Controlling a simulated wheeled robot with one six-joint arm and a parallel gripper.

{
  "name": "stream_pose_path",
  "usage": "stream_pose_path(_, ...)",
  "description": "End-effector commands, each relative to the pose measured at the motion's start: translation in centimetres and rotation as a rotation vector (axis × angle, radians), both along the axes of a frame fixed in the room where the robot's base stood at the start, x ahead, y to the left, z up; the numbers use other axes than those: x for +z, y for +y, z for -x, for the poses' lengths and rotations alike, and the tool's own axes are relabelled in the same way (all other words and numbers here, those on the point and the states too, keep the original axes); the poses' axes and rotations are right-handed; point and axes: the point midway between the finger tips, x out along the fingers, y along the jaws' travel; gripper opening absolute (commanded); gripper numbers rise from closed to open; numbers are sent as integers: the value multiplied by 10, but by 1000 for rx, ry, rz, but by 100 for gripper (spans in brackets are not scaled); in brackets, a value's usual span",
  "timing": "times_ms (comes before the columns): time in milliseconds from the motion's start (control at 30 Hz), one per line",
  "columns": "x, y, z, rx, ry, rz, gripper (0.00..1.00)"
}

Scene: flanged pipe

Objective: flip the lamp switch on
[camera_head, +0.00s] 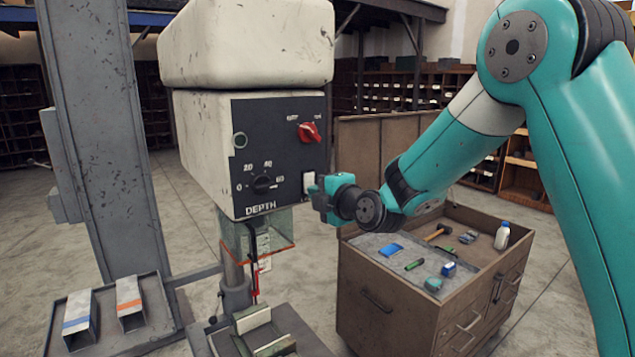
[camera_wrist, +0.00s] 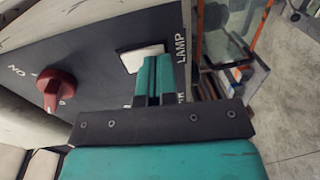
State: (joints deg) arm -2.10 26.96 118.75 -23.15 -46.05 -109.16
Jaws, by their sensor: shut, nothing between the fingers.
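The lamp switch (camera_head: 308,180) is a white rocker at the lower right of the dark control panel on the drill press head. In the wrist view the white switch (camera_wrist: 138,56) sits beside the word LAMP. My gripper (camera_head: 314,190) is shut and empty, with its teal fingertips (camera_wrist: 153,72) right at the switch's edge and overlapping it in the picture. I cannot tell whether they touch it. The fingers hide part of the switch, and its on or off position is not clear.
A red rotary knob (camera_head: 309,132) is above the switch, and it shows in the wrist view (camera_wrist: 56,91). A black depth dial (camera_head: 263,184) is to the left. A clear guard (camera_head: 270,232) hangs below the panel. An open tool cabinet (camera_head: 400,305) stands at right.

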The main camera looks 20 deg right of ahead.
Motion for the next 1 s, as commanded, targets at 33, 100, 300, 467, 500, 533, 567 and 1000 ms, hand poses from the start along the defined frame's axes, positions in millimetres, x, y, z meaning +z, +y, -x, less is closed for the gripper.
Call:
stream_pose_path(33, 0, 1, -1, 0, 1, 0, 0)
stream_pose_path(100, -1, 1, -2, 0, 0, 0, 0)
stream_pose_path(300, -1, 1, -2, 0, 0, 0, 0)
stream_pose_path(467, -4, 1, -3, 0, -7, -1, 0)
stream_pose_path(500, -6, 1, -4, 0, -13, -3, 0)
stream_pose_path(533, -8, 1, -4, -1, -18, -5, 0)
stream_pose_path(567, -9, 1, -5, -1, -26, -6, 0)
stream_pose_path(1000, -7, 3, 0, 4, -34, -11, 0)
